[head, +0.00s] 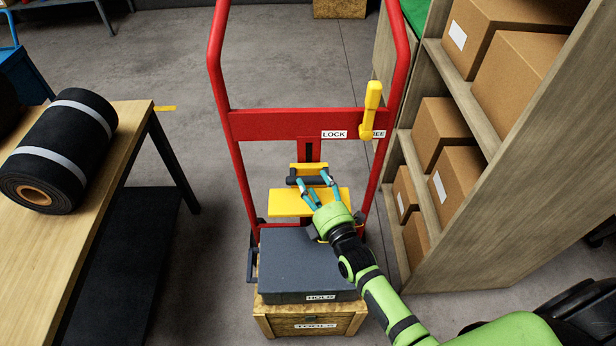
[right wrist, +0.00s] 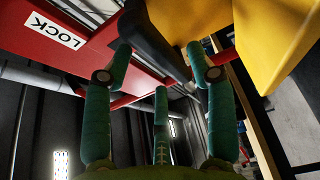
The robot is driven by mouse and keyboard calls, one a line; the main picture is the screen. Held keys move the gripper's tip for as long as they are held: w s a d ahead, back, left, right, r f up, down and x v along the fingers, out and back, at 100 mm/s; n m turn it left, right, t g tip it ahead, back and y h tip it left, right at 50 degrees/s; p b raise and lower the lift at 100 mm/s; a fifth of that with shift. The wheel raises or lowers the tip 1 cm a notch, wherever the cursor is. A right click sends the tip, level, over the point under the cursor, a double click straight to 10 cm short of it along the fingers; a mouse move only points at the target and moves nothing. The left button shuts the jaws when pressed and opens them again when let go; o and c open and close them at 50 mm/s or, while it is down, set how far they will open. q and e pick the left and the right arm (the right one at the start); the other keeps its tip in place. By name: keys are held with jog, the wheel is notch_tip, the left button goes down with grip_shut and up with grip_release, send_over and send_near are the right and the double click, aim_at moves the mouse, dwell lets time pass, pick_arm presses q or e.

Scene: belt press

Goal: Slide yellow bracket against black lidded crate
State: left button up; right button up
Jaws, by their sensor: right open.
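The yellow bracket (head: 288,203) sits on the red trolley frame, behind the black lidded crate. It has a flat yellow plate, a raised yellow part and a black handle bar (head: 307,180). The dark crate (head: 295,262), labelled HOLD, rests on a wooden crate; a gap to the bracket cannot be judged. My right gripper (head: 315,184), with teal fingers, is open at the handle bar. In the right wrist view the bar (right wrist: 155,42) runs between and beyond the fingertips, and bracket yellow (right wrist: 270,35) fills the upper right. Contact cannot be told. My left gripper is not in view.
The wooden crate (head: 312,317) is below. Shelves with cardboard boxes (head: 452,182) flank the right. A table (head: 75,215) with a black roll (head: 62,150) stands left. Floor between is clear.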

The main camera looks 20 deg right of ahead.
aim_at(311, 183)
jog(key=shift+w+a, duration=0.2)
jog(key=shift+w, duration=1.35)
grip_shut()
notch_tip(311, 183, down, 19)
jog(key=b, duration=1.6)
jog(key=shift+f, duration=0.15)
grip_release()
jog(key=shift+s, duration=0.1)
